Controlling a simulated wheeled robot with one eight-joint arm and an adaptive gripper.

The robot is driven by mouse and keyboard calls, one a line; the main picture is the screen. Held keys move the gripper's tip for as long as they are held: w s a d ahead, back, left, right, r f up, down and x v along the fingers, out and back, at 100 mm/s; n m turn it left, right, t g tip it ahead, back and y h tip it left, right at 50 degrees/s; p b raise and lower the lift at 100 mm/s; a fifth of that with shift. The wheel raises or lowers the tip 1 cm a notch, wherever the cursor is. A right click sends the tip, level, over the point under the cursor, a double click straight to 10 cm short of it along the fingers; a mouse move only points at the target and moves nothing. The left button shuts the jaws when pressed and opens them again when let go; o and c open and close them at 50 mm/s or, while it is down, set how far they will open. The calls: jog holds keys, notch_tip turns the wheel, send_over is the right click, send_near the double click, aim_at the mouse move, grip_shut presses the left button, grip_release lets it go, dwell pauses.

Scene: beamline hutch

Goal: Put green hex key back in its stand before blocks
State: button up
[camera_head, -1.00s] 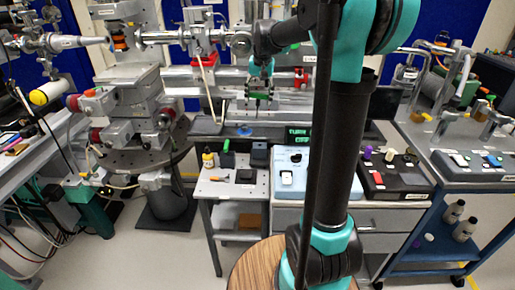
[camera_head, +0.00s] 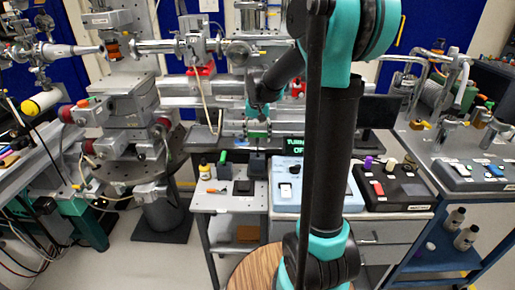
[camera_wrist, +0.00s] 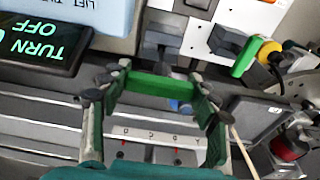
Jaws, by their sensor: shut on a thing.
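My gripper (camera_wrist: 158,90) is shut on a green bar (camera_wrist: 160,87), which lies crosswise between the fingertips in the wrist view; I take it for the green hex key. In the head view my gripper (camera_head: 257,112) hangs behind the small grey table. A dark grey block (camera_head: 257,163), perhaps the stand, sits at that table's far right; it also shows just beyond the fingertips in the wrist view (camera_wrist: 162,40). The key and block look apart. The key's shaft is not clear. Another green handle (camera_head: 222,157) stands in a black base on the table.
A yellow-capped bottle (camera_head: 204,168) stands left of the green handle. A black block (camera_head: 243,188) lies nearer the front of the small table (camera_head: 230,202). A pale blue switch box (camera_head: 288,198) borders it on the right. Metal beamline rails (camera_head: 195,90) stand behind.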

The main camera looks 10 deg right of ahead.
aim_at(258, 144)
jog(key=shift+f, duration=2.75)
jog(key=shift+f, duration=0.15)
jog(key=o, duration=1.3)
jog(key=r, duration=0.4)
jog(key=s+r, duration=0.1)
jog(key=r, duration=0.7)
jog(key=shift+s+a+r, duration=0.15)
jog(key=shift+s, duration=0.1)
